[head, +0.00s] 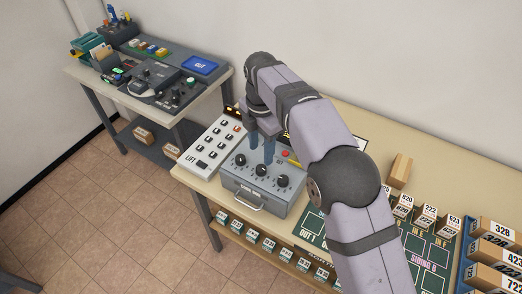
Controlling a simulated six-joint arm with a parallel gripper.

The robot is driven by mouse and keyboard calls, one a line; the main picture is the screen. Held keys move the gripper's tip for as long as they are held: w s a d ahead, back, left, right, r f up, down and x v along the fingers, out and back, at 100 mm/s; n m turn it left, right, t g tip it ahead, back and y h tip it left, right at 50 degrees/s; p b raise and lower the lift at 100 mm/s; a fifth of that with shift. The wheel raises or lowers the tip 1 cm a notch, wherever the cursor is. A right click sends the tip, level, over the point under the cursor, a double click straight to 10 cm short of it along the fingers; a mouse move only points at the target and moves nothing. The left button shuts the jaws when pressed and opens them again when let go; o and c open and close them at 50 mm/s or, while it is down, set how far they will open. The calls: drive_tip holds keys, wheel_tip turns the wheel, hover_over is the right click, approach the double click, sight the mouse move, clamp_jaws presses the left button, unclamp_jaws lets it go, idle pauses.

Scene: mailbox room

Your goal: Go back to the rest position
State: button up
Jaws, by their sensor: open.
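My gripper (264,152) is at the middle of the head view, pointing down over the grey control box (262,203). Its two blue-grey fingers are apart and nothing shows between them. The fingertips are close to the box's top, near its black knobs; I cannot tell whether they touch it. My arm reaches in from the lower right and hides part of the table behind it.
A white switch panel marked LIFT (213,147) stands left of the box. A wooden block (400,170), numbered boxes (495,228) and a green board (427,250) lie to the right. A second table (222,84) with equipment stands at the back left. Tiled floor is clear between.

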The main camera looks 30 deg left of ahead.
drive_tip(key=w+d+m, duration=0.3)
drive_tip(key=d+m, duration=1.3)
drive_tip(key=d, duration=0.9)
drive_tip(key=s+d+f+m, duration=0.2)
drive_tip(key=s+d+m, duration=0.5)
drive_tip(key=s+d, duration=0.1)
drive_tip(key=s+d+f+m, duration=0.2)
drive_tip(key=s+d+m, duration=0.5)
drive_tip(key=d, duration=0.3)
drive_tip(key=shift+s+f+m, duration=0.4)
drive_tip(key=shift+m, duration=0.4)
